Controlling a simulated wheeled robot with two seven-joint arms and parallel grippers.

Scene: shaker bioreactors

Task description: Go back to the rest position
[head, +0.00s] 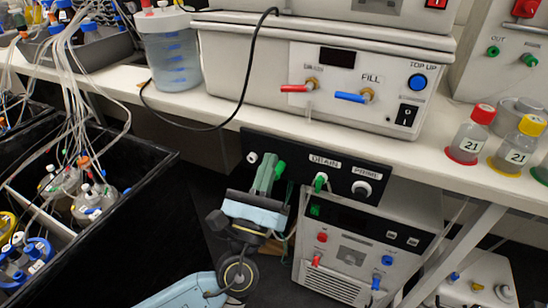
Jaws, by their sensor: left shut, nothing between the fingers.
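My left gripper (265,172) is in the lower middle of the head view, with its light blue arm coming up from the bottom left. Its fingers point up and are together, with nothing seen between them. In the picture the fingertips overlap the black valve panel (337,163) under the bench, close beside a green valve handle (280,169). I cannot tell whether they touch it. My right gripper is not in view.
A bench (428,160) carries a white unit (240,70) with red and blue valves, a clear container (172,62) and two bottles labelled 21 on the right. Below it stands a grey unit (345,285). A black-walled bin (135,190) with tubed bottles is at left.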

